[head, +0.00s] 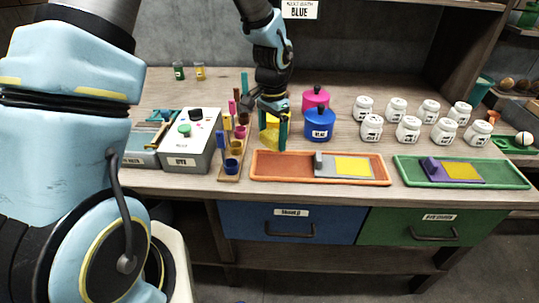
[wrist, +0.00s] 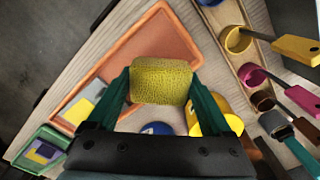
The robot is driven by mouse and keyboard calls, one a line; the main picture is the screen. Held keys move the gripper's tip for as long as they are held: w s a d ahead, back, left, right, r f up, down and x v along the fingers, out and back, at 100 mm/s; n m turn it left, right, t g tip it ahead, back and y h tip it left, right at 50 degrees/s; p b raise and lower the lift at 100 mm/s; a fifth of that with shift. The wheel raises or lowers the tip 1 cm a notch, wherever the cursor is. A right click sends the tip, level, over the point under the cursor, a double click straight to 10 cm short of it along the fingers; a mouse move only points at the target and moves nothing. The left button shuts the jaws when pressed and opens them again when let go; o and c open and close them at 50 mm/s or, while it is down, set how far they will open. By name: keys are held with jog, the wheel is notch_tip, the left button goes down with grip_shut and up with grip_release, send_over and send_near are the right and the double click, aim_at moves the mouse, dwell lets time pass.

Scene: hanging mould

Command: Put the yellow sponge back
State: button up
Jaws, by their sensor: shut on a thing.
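The yellow sponge (wrist: 160,80) is a rough-textured block between the two green fingers of my gripper (wrist: 161,92) in the wrist view. My gripper is shut on it. In the head view my gripper (head: 273,127) is low over the bench, left of the blue lidded pot (head: 320,125) and behind the orange tray (head: 262,167). Yellow shows between its fingers there, but sponge and background are hard to separate. A yellow container (wrist: 207,112) shows beside the right finger in the wrist view, partly hidden by it.
A wooden rack (head: 230,172) of coloured cups and scoops stands close on the left. The orange tray holds a grey and yellow tool; a green tray (head: 518,178) lies further right. Several white jars (head: 408,130) stand behind the trays. A grey box (head: 187,150) stands left.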

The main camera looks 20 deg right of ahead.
aim_at(272, 134)
notch_tip(272, 134, down, 8)
jog(key=shift+r+p, duration=0.2)
jog(key=shift+p, duration=0.65)
jog(key=o, duration=1.2)
jog(key=shift+f, duration=0.1)
notch_tip(272, 134, up, 12)
jog(key=b, duration=0.3)
jog(key=s+a+r+n, duration=0.1)
jog(key=a+n, duration=0.3)
jog(key=a, duration=0.6)
jog(key=s+a+r+n+t, duration=0.1)
jog(key=a+n, duration=0.3)
jog(key=a, duration=0.6)
jog(key=s+a+r+n, duration=0.2)
jog(key=a+n, duration=0.3)
jog(key=a, duration=0.5)
jog(key=shift+r+t, duration=0.3)
jog(key=shift+r, duration=0.2)
